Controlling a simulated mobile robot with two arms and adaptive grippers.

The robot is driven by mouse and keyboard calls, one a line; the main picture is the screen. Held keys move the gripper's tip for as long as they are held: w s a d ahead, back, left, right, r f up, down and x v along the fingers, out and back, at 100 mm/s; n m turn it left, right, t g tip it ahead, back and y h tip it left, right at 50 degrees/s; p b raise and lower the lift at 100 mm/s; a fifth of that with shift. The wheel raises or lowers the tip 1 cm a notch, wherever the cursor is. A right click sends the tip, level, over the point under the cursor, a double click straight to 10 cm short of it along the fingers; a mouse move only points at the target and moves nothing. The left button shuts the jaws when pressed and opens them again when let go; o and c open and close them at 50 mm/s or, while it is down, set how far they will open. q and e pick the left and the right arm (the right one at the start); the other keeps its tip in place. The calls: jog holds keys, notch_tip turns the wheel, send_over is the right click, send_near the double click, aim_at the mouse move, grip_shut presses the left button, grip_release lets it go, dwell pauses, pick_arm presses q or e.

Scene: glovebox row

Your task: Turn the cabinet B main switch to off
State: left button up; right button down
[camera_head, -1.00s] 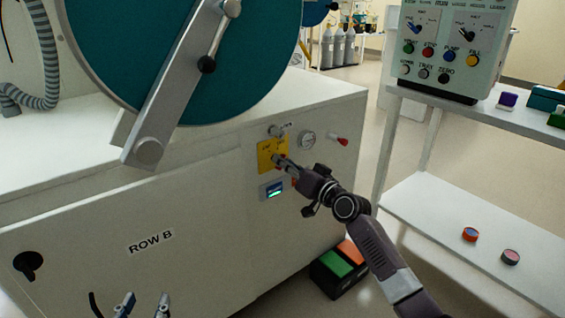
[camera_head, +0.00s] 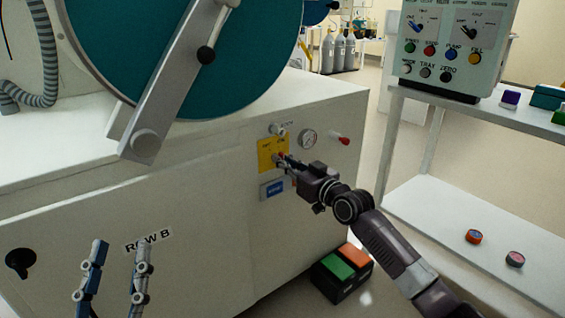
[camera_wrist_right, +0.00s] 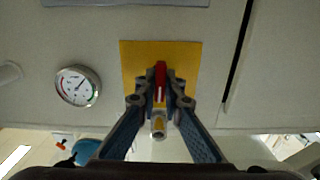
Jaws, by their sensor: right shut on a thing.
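The main switch is a red handle (camera_wrist_right: 160,75) with a white line, mounted on a yellow plate (camera_wrist_right: 187,60) on the front of the white cabinet marked ROW B. In the head view the yellow plate (camera_head: 266,150) shows at the upper right of that front. My right gripper (camera_head: 285,160) reaches it from the right. In the right wrist view my right gripper (camera_wrist_right: 160,98) is shut on the red handle, one finger on each side. The handle's exact setting cannot be read. My left gripper (camera_head: 116,265) is open and empty in front of the cabinet at the lower left.
A round gauge (camera_head: 308,139), a red-tipped valve (camera_head: 341,140) and a small display (camera_head: 273,188) surround the plate. A green and orange pedal box (camera_head: 343,272) stands on the floor below. A shelf (camera_head: 455,215) stands at the right.

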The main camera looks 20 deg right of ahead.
dwell(0.5)
jog(key=c, duration=2)
grip_release()
jog(key=shift+c, duration=0.2)
jog(key=v, duration=1.2)
